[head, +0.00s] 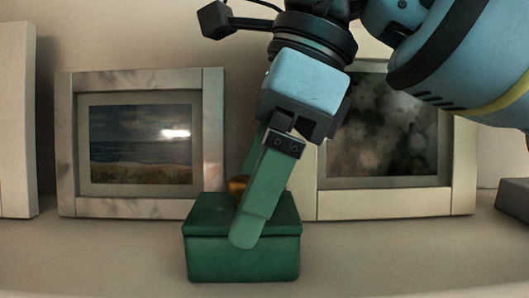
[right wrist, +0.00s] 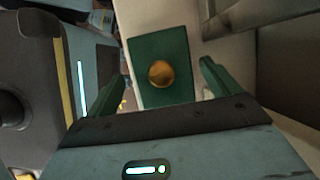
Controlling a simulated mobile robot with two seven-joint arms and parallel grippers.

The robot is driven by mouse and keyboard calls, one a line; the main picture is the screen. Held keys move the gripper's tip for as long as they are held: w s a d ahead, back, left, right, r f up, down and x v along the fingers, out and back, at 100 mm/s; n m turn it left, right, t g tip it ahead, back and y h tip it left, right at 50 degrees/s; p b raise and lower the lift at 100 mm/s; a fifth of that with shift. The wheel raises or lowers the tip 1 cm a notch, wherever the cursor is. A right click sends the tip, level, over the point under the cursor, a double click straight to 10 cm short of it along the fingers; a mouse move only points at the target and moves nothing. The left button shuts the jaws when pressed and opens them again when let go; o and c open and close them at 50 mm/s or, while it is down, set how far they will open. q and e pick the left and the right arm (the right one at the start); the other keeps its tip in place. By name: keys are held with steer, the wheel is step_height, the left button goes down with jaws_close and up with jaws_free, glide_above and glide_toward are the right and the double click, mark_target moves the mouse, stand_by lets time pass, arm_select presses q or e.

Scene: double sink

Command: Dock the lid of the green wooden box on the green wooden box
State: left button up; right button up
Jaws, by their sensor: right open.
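The green wooden box (head: 205,262) stands on the pale surface at the lower middle of the head view. Its green lid (head: 280,212) lies on top, apparently level, with a thin seam between the two. A round golden knob (head: 237,187) is partly hidden behind a finger; the knob (right wrist: 161,74) and lid (right wrist: 148,47) show clearly in the right wrist view. My right gripper (head: 247,208) is open, its green fingers on either side of the knob and apart from it. In the right wrist view the gripper (right wrist: 163,80) is empty. My left gripper is not seen.
A framed seascape (head: 140,140) stands behind the box to the left. Another framed picture (head: 385,140) stands behind to the right, partly covered by my arm. A white upright object (head: 15,120) is at the far left. The surface beside the box is clear.

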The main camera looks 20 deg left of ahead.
steer(key=v, duration=1.2)
steer(key=shift+s, duration=0.1)
stand_by(0.4)
